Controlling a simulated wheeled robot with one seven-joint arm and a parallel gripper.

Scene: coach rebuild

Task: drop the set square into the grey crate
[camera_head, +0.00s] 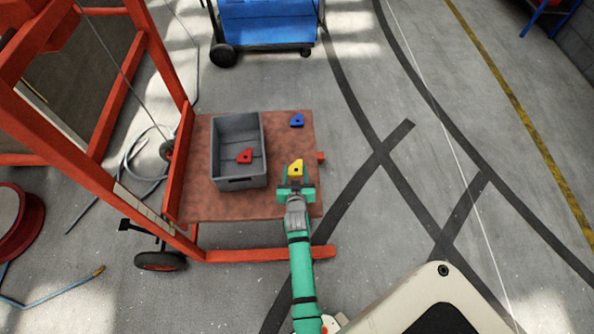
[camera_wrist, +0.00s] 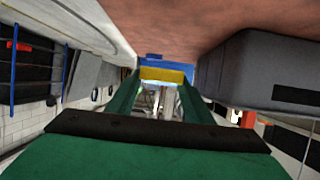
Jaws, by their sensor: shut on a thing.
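A yellow set square (camera_head: 296,168) with a dark hole is between the fingertips of my gripper (camera_head: 296,178), over the right part of the reddish-brown platform (camera_head: 195,205). In the wrist view, the yellow piece (camera_wrist: 165,76) spans the gap between my green fingers (camera_wrist: 160,90); my gripper is shut on it. The grey crate (camera_head: 240,184) stands on the platform to the left of my gripper and is open at the top. The crate's outer wall (camera_wrist: 255,75) shows at the right of the wrist view.
A red piece (camera_head: 244,156) of similar shape lies inside the crate. A blue piece (camera_head: 297,120) lies on the platform beyond my gripper. An orange-red upright frame (camera_head: 110,105) borders the platform's left side. A blue cart (camera_head: 267,28) stands farther back.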

